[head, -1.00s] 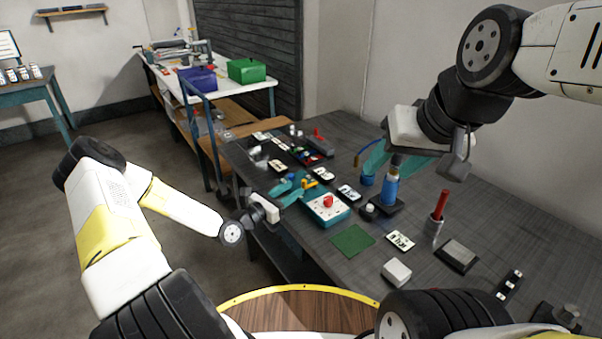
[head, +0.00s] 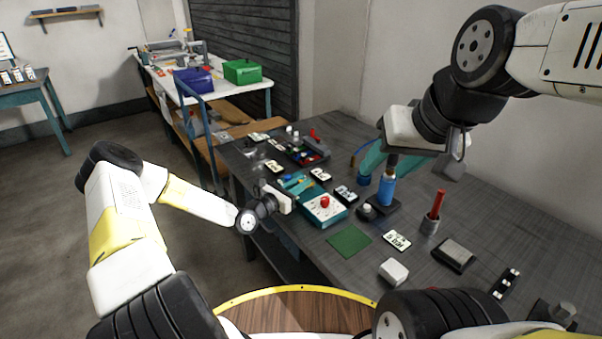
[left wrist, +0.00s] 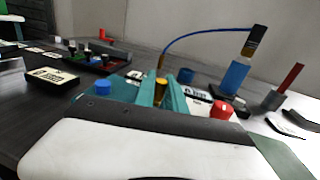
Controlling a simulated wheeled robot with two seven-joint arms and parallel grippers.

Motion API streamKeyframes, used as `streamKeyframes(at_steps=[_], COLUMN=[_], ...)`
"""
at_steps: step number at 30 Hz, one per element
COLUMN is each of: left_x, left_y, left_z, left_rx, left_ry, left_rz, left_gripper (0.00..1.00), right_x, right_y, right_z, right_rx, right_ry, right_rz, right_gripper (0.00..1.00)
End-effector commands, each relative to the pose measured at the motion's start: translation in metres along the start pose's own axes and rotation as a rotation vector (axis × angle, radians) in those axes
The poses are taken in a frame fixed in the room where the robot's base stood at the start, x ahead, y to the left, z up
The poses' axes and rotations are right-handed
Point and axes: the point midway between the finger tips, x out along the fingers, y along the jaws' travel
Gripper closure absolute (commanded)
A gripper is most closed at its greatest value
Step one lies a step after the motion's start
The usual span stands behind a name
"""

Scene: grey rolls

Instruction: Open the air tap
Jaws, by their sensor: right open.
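My left gripper (head: 297,184) is over the bench's near edge, beside a teal box with a red button (head: 324,206). In the left wrist view its two teal fingers (left wrist: 161,95) stand apart, with a small brass-yellow piece (left wrist: 161,88) showing between them. This may be part of the air tap; I cannot tell whether the fingers touch it. The tap is mostly hidden behind the gripper in the head view. My right gripper (head: 383,160) is open, high over the bench, close to a blue cylinder (head: 387,190) on a dark base.
A parts tray (head: 308,152) lies at the back. A green mat (head: 349,241), a white block (head: 393,271), and a grey cup with a red-handled tool (head: 430,226) are nearer. A blue hose (left wrist: 195,37) arches to the blue cylinder. Small cards lie around the bench.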

Motion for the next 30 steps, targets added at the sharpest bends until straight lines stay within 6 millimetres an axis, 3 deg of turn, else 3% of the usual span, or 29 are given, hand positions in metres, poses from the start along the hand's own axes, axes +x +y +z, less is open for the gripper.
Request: streamKeyframes(at_steps=[14, 30], left_x=[0.001, 0.013], left_y=[0.006, 0.024], left_z=[0.000, -0.001], left_rx=[0.006, 0.008], left_ry=[0.001, 0.003], left_rz=[-0.092, -0.531], left_gripper=[1.00, 1.00], right_x=[0.000, 0.000], right_y=[0.000, 0.000], right_z=[0.000, 0.000], right_rx=[0.000, 0.000], right_ry=[0.000, 0.000], right_rz=[0.000, 0.000], right_gripper=[0.51, 0.51])
